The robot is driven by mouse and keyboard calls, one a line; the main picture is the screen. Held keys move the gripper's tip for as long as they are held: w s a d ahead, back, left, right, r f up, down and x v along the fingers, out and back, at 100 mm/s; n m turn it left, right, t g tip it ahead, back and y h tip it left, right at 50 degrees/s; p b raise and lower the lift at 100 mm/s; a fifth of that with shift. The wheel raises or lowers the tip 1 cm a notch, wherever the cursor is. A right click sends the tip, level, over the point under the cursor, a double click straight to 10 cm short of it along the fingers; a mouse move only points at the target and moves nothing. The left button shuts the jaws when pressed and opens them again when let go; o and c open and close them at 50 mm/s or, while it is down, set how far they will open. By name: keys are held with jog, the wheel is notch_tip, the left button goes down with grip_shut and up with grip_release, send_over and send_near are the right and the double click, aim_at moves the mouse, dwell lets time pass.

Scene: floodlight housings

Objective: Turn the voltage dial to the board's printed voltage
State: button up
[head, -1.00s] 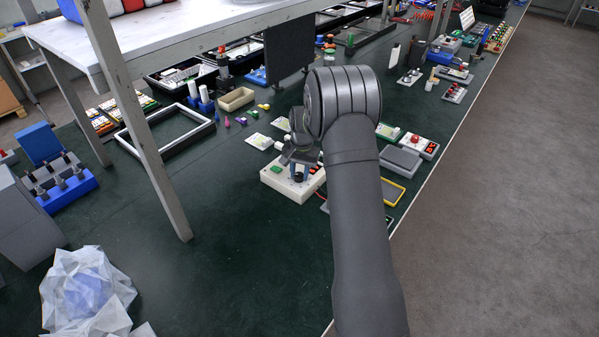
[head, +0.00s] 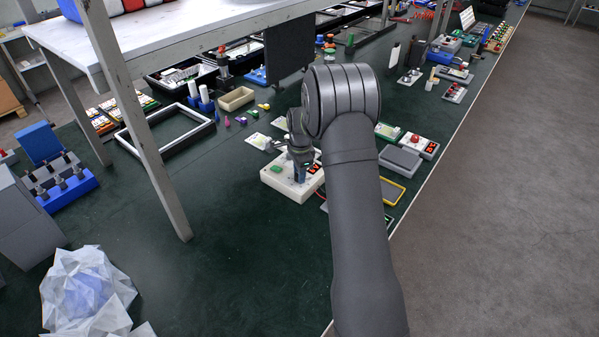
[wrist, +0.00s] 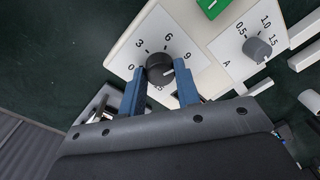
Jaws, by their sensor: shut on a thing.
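The white power box (head: 272,184) stands on the green bench top, and part of it shows in the wrist view (wrist: 122,62). Its black voltage dial (wrist: 159,67) sits on a panel marked 0, 3, 6 and 9; marks past 9 are hidden. The dial's white line points right, a little past the 9. My gripper (wrist: 160,83) is shut on the voltage dial, one blue finger on each side. In the head view my gripper (head: 300,172) comes down onto the box and hides the dial. I cannot read a printed voltage on any board.
A grey dial (wrist: 257,49) on a panel marked A, 0.5, 1.0 and 1.5 is to the right. A green part (wrist: 211,7) lies above. A yellow-edged tray (head: 392,192) and grey block (head: 400,160) lie right of my arm.

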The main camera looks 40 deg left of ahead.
jog(key=shift+m, duration=0.9)
jog(key=o, duration=1)
jog(key=shift+r, duration=0.1)
jog(key=r, duration=1.7)
jog(key=shift+s+d+r, duration=0.1)
jog(key=shift+s+d, duration=0.2)
jog(key=shift+s, duration=0.05)
jog(key=f, duration=1.7)
jog(key=shift+w+a+f, duration=0.2)
jog(key=shift+w+a, duration=0.1)
jog(key=shift+a, duration=0.05)
